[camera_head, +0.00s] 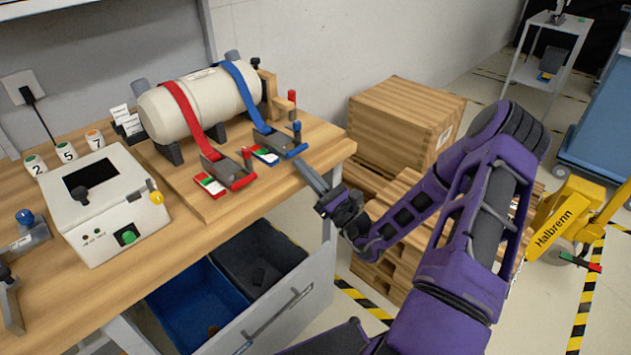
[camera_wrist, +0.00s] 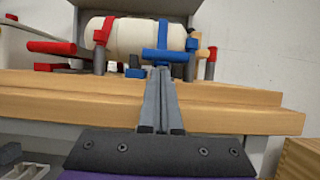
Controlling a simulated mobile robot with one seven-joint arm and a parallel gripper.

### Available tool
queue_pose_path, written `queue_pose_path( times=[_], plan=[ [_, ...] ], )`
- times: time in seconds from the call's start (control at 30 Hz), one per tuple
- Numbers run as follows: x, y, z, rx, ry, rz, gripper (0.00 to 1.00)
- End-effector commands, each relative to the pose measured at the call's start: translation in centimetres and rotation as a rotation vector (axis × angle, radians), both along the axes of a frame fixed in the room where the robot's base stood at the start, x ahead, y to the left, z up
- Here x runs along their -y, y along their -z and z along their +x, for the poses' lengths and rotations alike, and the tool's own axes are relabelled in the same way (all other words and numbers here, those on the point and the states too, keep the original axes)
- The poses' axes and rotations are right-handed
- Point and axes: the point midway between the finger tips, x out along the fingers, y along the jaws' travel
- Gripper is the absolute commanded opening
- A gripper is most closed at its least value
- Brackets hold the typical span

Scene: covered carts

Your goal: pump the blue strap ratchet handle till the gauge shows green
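The blue strap (camera_head: 241,88) runs over a cream cylinder (camera_head: 203,101) down to a blue ratchet on the bench board. Its blue handle (camera_head: 294,148) is at the board's front edge and shows in the wrist view (camera_wrist: 168,56). A small blue-framed gauge (camera_head: 265,155) with green, white and a little red sits beside the ratchet. Its reading is too small to tell. My gripper (camera_head: 303,167) points at the handle from the front right. Its long grey fingers lie together, tips (camera_wrist: 160,69) just at or below the handle. I cannot tell if they touch it.
A red strap (camera_head: 182,108) with its own ratchet and gauge (camera_head: 209,184) stands to the left. A white control box (camera_head: 105,206) is farther left. An open drawer (camera_head: 288,309) with bins juts out below. Wooden crates (camera_head: 403,122) stand right of the bench.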

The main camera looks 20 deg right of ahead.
Motion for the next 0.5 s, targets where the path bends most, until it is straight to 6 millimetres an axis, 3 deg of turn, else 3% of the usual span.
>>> queue_pose_path(
  times=[0.5],
  plan=[
    [-0.26,-0.4,0.68,-0.002,0.0,-0.001,0.0]
  ],
)
